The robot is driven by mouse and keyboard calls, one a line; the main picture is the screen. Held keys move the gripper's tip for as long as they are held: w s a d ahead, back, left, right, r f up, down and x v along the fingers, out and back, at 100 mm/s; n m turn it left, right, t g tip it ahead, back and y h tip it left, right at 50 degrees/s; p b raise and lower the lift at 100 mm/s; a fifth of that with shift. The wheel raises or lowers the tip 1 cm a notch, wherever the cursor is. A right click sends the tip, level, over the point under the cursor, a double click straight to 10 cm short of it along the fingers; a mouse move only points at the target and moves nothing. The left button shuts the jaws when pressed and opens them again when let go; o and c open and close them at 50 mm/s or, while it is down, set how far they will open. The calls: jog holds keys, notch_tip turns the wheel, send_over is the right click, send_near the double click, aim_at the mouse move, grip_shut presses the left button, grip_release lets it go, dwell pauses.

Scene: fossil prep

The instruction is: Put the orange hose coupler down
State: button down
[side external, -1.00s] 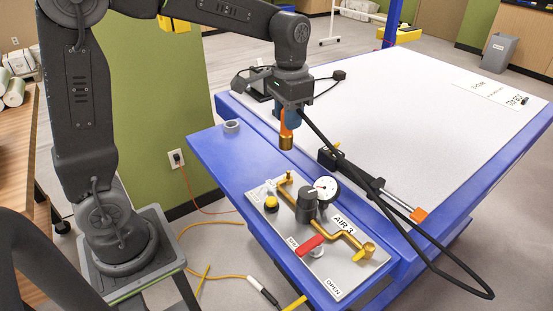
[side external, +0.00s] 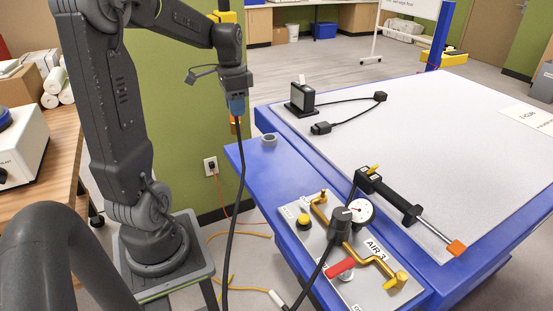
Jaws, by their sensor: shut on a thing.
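My gripper (side external: 237,106), with blue fingers, is shut on the orange hose coupler (side external: 234,125). It holds the coupler upright in the air, left of the small grey ring (side external: 269,140) on the blue ledge (side external: 250,165). The coupler shows against the green wall, beyond the ledge's left corner, and touches no surface that I can see. The fingers and the hose hide part of it. A black hose (side external: 234,210) hangs from the gripper area down past the bottom of the picture.
The air panel (side external: 370,262) carries brass piping, a gauge (side external: 358,210) and a red lever (side external: 340,267). A black air tool (side external: 402,205) with an orange end lies on the white tabletop (side external: 420,130). A black device (side external: 302,97) stands at the table's far-left corner.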

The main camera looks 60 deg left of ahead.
jog(key=shift+w+d+f, duration=1.05)
jog(key=shift+w+f, duration=0.4)
jog(key=shift+f, duration=0.3)
jog(key=shift+w+d+f, duration=1.1)
jog(key=shift+w+f, duration=0.4)
jog(key=shift+f, duration=0.2)
jog(key=shift+w+d+f, duration=1.05)
jog(key=shift+w+f, duration=0.4)
jog(key=shift+f, duration=0.3)
jog(key=shift+f, duration=0.15)
jog(key=c, duration=0.9)
grip_release()
